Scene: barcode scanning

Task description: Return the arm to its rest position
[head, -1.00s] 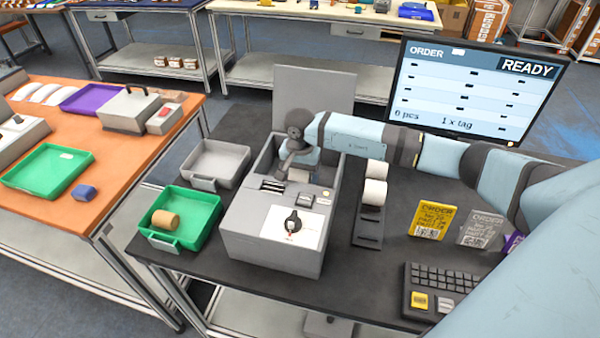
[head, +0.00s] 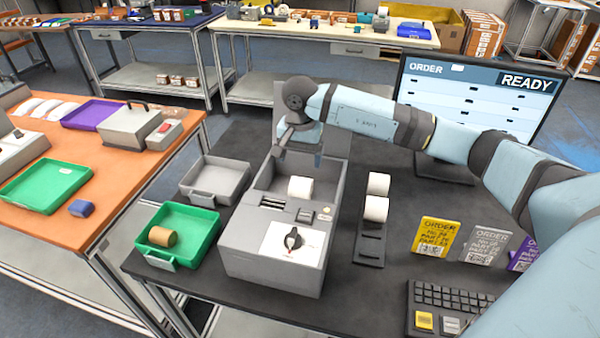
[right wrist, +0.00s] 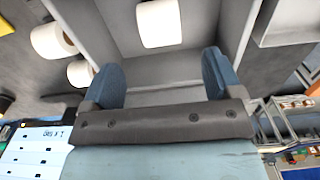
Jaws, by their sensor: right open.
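My right arm reaches in from the right in the head view. Its gripper (head: 281,147) hangs above the open grey printer (head: 272,258), near its raised lid (head: 337,143). In the right wrist view my right gripper (right wrist: 162,76) has its two blue fingers wide apart with nothing between them. A white roll (head: 300,188) lies inside the printer bay, clear of the fingers; it also shows in the right wrist view (right wrist: 158,22). My left gripper is not in view.
Two white rolls (head: 377,196) sit on a dark rack right of the printer. The monitor (head: 480,95) stands close behind my arm. Order cards (head: 436,236) and a keyboard (head: 450,302) are at the right. A green tray (head: 205,232) with a brown roll (head: 162,237) and a grey tray (head: 215,180) are at the left.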

